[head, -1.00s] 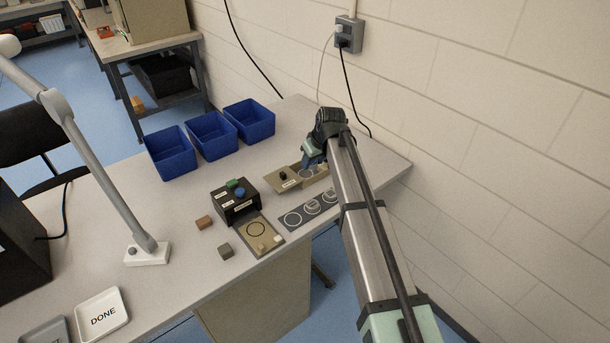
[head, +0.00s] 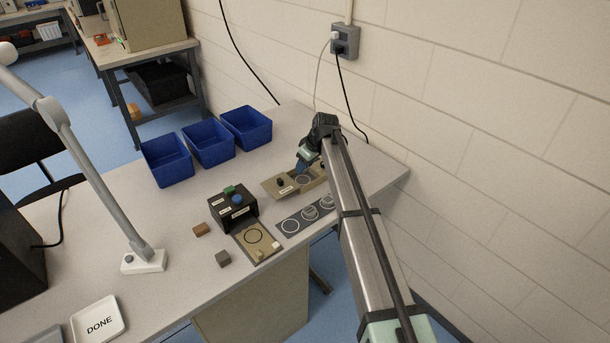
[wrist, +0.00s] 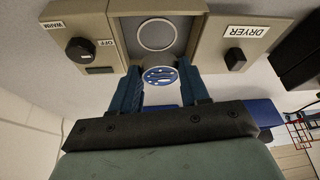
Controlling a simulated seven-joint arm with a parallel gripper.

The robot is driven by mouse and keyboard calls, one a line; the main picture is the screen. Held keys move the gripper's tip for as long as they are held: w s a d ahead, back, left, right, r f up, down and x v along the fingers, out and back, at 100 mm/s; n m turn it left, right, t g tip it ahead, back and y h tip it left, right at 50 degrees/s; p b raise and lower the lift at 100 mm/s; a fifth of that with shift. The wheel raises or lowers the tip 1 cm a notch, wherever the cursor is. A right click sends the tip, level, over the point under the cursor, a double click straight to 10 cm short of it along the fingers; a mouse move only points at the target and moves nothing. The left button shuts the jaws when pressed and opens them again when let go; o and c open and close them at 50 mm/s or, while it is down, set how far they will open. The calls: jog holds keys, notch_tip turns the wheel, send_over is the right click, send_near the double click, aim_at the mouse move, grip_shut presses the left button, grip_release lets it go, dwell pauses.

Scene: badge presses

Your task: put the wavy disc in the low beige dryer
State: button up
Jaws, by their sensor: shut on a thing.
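The low beige dryer (head: 270,189) stands near the back right of the table. In the wrist view, its DRYER-labelled block (wrist: 222,42) and its dial block, marked WARM and OFF (wrist: 88,40), flank a grey recess (wrist: 183,42) with a pale ring. My gripper (wrist: 159,70) is shut on the wavy disc (wrist: 160,77), which shows a blue and white pattern between the blue fingers. The disc appears just short of the recess ring in that view; its height above it is unclear. In the head view my gripper (head: 302,166) is over the dryer, and the disc is hidden.
A grey strip with ringed places (head: 275,222) lies in front of the dryer. A black press (head: 220,212) with green and blue tops and a beige plate (head: 270,238) stands left. Blue bins (head: 168,172) line the back. A wall rises at right.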

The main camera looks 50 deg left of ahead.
aim_at(307, 170)
jog(key=shift+f, duration=2.3)
jog(key=shift+f, duration=0.1)
jog(key=o, duration=0.8)
jog(key=v, duration=1.2)
jog(key=shift+a, duration=0.1)
